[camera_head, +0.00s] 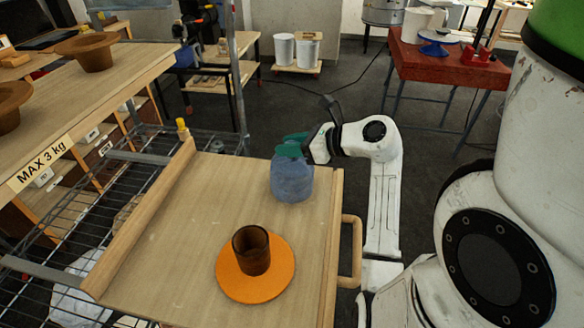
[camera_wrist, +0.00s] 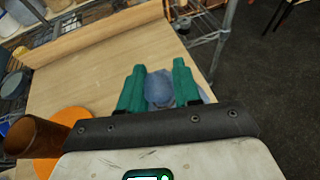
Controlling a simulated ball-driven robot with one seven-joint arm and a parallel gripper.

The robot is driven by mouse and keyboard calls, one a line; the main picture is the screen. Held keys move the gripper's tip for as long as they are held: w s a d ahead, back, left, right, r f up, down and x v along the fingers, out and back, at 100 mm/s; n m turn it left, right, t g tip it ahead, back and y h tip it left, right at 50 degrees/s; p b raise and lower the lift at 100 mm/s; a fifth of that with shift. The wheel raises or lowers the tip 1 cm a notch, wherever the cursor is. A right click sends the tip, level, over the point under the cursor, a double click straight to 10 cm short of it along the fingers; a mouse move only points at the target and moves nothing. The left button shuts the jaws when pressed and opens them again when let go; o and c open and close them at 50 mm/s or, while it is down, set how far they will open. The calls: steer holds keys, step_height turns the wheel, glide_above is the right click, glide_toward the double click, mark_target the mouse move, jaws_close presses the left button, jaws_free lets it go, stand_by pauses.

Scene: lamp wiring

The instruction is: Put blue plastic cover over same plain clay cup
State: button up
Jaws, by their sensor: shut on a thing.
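The plain clay cup (camera_head: 251,252) is dark brown and stands upright on a round orange disc (camera_head: 276,288) near the front of the wooden tray table. The cup also shows at the left edge of the wrist view (camera_wrist: 38,138). The blue plastic cover (camera_head: 292,181) is a wrinkled, cloudy blue shape at the far right of the table, apart from the cup. My gripper (camera_head: 290,147), with green fingers, is shut on the top of the cover. In the wrist view the cover (camera_wrist: 159,90) shows between the two fingers. I cannot tell whether its bottom touches the table.
The table has a raised wooden edge (camera_head: 150,215) at left and a handle (camera_head: 352,252) at right. The middle of its top is bare. A wire shelf and a higher bench (camera_head: 130,65) with brown bowls stand at left. A red table (camera_head: 430,65) is behind.

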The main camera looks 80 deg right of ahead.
jaws_close()
